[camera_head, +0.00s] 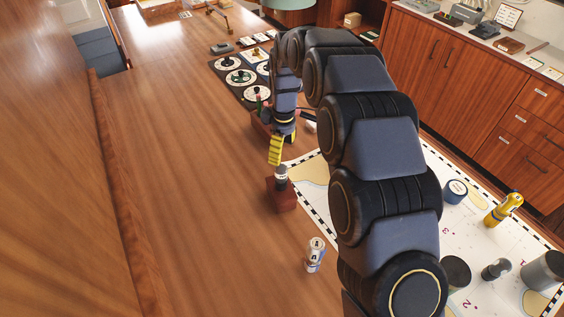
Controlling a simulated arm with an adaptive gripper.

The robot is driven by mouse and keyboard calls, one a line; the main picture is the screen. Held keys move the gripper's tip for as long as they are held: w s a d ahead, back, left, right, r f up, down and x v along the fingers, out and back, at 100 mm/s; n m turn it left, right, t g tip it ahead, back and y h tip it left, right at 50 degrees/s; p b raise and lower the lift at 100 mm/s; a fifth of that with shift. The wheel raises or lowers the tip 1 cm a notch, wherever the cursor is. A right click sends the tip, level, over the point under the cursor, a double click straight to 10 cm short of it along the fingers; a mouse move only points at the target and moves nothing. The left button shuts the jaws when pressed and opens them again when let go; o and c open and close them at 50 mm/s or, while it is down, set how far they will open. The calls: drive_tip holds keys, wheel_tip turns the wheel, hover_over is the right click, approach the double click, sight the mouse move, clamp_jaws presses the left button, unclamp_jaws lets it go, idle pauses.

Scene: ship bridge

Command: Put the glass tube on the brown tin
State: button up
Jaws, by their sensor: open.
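My gripper (276,152) points down at the end of my arm, over the wooden counter's right side. It is open, with a yellow striped part showing; its other finger is hard to make out. Just below it, a small dark cylinder with a pale band (281,175) stands upright on or in a reddish-brown block (283,196). I cannot tell whether the gripper touches it. A small white and blue can-like cylinder (315,255) stands alone nearer the camera. I cannot tell for sure which thing is the glass tube or the brown tin.
A chart (500,245) at right carries a blue roll (455,191), a yellow torch-like thing (503,209) and several dark cylinders (495,269). My arm hides part of the chart. A dial panel (240,76) lies farther back. The counter's left side (190,170) is clear.

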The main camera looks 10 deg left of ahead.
drive_tip(key=shift+r, duration=0.95)
